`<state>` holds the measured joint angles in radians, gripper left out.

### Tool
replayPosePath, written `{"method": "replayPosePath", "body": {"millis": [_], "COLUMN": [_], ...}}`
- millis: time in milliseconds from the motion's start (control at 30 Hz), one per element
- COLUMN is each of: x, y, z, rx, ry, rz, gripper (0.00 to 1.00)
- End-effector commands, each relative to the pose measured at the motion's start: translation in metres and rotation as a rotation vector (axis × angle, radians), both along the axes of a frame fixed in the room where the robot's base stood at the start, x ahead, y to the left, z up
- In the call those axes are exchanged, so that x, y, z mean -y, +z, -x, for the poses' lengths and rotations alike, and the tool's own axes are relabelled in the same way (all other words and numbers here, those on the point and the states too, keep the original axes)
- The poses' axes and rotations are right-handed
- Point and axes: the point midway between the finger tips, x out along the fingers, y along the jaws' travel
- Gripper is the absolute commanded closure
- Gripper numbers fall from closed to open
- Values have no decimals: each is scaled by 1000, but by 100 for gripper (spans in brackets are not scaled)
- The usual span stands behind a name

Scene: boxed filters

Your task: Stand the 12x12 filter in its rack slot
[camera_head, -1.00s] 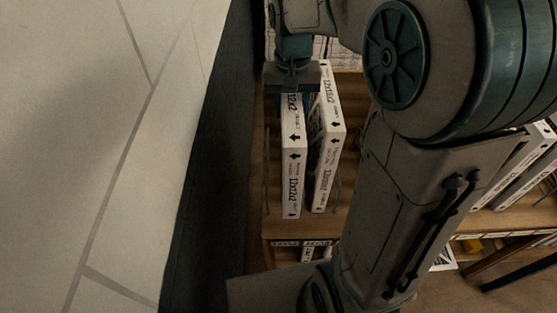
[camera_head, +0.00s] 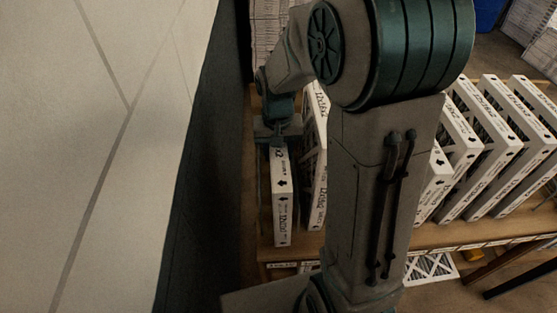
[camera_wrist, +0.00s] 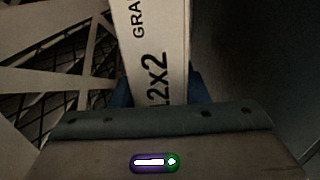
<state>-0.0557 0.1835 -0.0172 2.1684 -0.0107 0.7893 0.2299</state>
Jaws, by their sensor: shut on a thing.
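The filter in my grip (camera_head: 281,205) is a white-edged slab with black print, a 12x2 marking and an arrow. It stands upright at the left end of the wooden rack (camera_head: 345,250). My gripper (camera_head: 279,140) is shut on its top edge from above. In the wrist view the filter's printed edge (camera_wrist: 157,50) runs up from between the blue finger pads. A second filter (camera_head: 316,165) stands just to its right, partly hidden by my arm. I cannot tell whether the held filter's bottom rests on the shelf.
Several more white filters (camera_head: 500,150) stand in a row at the right of the rack. A pale wall or panel (camera_head: 90,150) fills the left, with a dark gap beside the rack. A flat filter (camera_head: 430,268) lies low beneath the shelf.

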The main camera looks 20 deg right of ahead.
Motion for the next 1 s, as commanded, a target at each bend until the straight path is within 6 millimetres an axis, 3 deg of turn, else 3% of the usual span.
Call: {"method": "replayPosePath", "body": {"millis": [200, 600, 633, 700, 1000], "x": [0, 0, 1, 1, 1], "y": [-29, -37, -37, -35, -34], "z": [1, 0, 0, 0, 0], "rx": [-4, 0, -1, -1, -1], "ry": [-1, -1, -1, -1, -1], "rz": [0, 0, 0, 0, 0], "gripper": [98, 98, 57, 37, 37]}}
